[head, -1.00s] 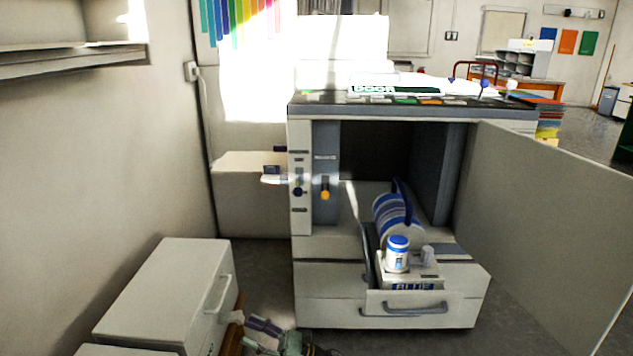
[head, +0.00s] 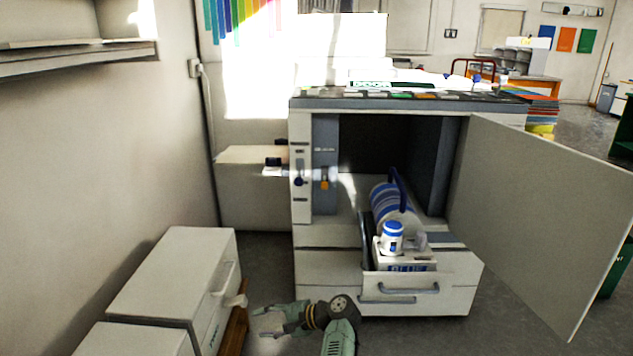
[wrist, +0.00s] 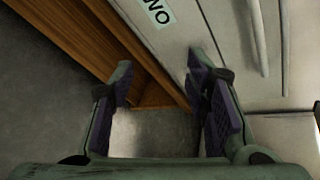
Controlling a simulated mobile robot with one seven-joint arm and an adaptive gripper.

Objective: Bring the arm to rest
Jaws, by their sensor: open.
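My gripper (head: 263,322) is at the bottom of the head view, low in front of the cabinet, with its fingers toward the left. In the wrist view my gripper (wrist: 158,78) has its two dark-padded fingers spread wide apart. Nothing is between them. Part of my arm is cut off by the lower edge of the head view.
A grey cabinet (head: 301,235) stands with its door (head: 545,215) swung open to the right. Its drawer front (head: 415,293) is pulled out, with a blue-lidded jar (head: 392,240) and striped roll (head: 388,203) above. Low pale boxes (head: 172,270) line the left. Floor shows between.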

